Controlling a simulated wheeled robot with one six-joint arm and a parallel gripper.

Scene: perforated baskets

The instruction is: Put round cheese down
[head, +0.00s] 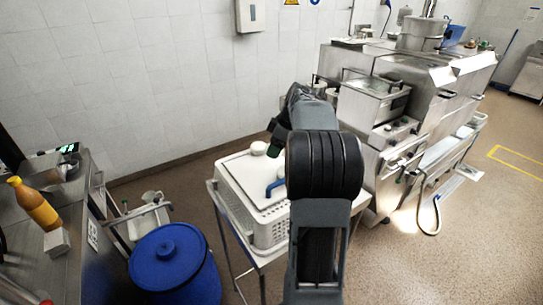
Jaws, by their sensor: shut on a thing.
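The round cheese (259,148) is a small white disc-like piece at the far side of the white perforated basket (234,210). My gripper (271,147) is at the right of the cheese, mostly hidden behind my own dark arm, and is shut on it. I cannot tell whether the cheese touches the white surface under it. The basket stands on a metal table (262,262), and its right part is hidden by my arm.
A blue handle-like part (274,187) shows at the basket's right. A blue lidded bin (172,262) stands in front left. A counter at the left holds an orange bottle (36,205) and a white box (56,242). Steel kitchen equipment (374,104) stands close to the right.

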